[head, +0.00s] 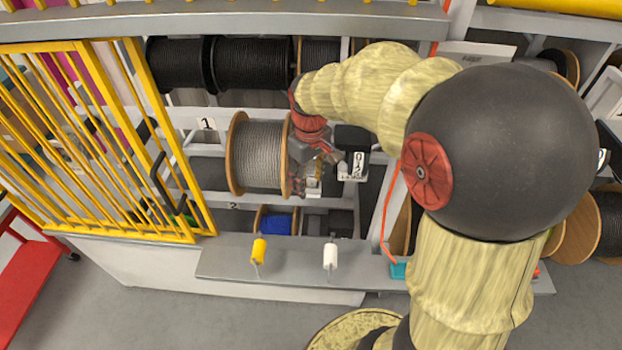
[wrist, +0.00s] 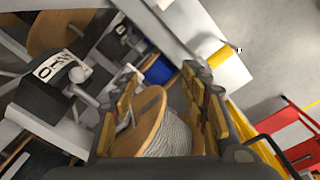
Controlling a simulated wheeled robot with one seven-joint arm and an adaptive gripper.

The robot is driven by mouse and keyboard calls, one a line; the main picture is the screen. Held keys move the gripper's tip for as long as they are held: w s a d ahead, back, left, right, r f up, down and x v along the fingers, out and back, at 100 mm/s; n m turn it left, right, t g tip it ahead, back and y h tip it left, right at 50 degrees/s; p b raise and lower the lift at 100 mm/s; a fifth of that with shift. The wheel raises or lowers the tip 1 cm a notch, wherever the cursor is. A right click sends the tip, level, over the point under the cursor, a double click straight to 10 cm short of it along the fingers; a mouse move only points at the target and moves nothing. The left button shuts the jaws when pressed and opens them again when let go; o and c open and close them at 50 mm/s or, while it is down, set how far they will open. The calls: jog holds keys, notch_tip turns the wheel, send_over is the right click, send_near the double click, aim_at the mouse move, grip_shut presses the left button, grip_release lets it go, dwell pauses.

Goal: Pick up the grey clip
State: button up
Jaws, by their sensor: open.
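My gripper (head: 312,180) is open, in front of the right flange of a wooden reel of grey cable (head: 258,152). In the wrist view, the gripper's two fingers (wrist: 165,85) stand apart on either side of the reel's wooden flange (wrist: 143,125) and grey cable (wrist: 175,135). A small pale grey piece (wrist: 124,118) shows by the flange beside the left finger; I cannot tell whether it is the grey clip. No other clip can be made out clearly. The arm and gripper hide part of the rack in the head view.
A black counter box (head: 352,150) stands right of the gripper. Below is a grey shelf ledge (head: 295,265) with a yellow handle (head: 259,250) and a white handle (head: 330,256). A yellow barred gate (head: 100,150) stands left. Black cable reels (head: 250,64) lie behind.

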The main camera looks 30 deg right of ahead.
aim_at(312, 176)
jog(key=w+d+f+n, duration=0.2)
jog(key=w, duration=0.1)
jog(key=w+d+f+n, duration=0.1)
jog(key=w+n, duration=0.1)
jog(key=w, duration=0.1)
jog(key=w+d+f+n+g, duration=0.1)
jog(key=w+d+f+n, duration=0.1)
jog(key=w, duration=0.1)
jog(key=shift+w+d+f+p, duration=0.3)
jog(key=shift+p, duration=0.1)
jog(key=shift+w+d+r+n, duration=0.15)
jog(key=shift+w+n, duration=0.2)
jog(key=shift+n, duration=0.65)
jog(key=shift+w, duration=0.1)
notch_tip(312, 176, down, 2)
jog(key=shift+d+f, duration=0.1)
jog(key=shift+f, duration=0.15)
jog(key=f, duration=0.2)
jog(key=d+f+b, duration=0.1)
jog(key=f, duration=0.1)
jog(key=shift+f, duration=0.7)
jog(key=shift+c, duration=0.8)
jog(key=shift+r, duration=0.1)
grip_shut()
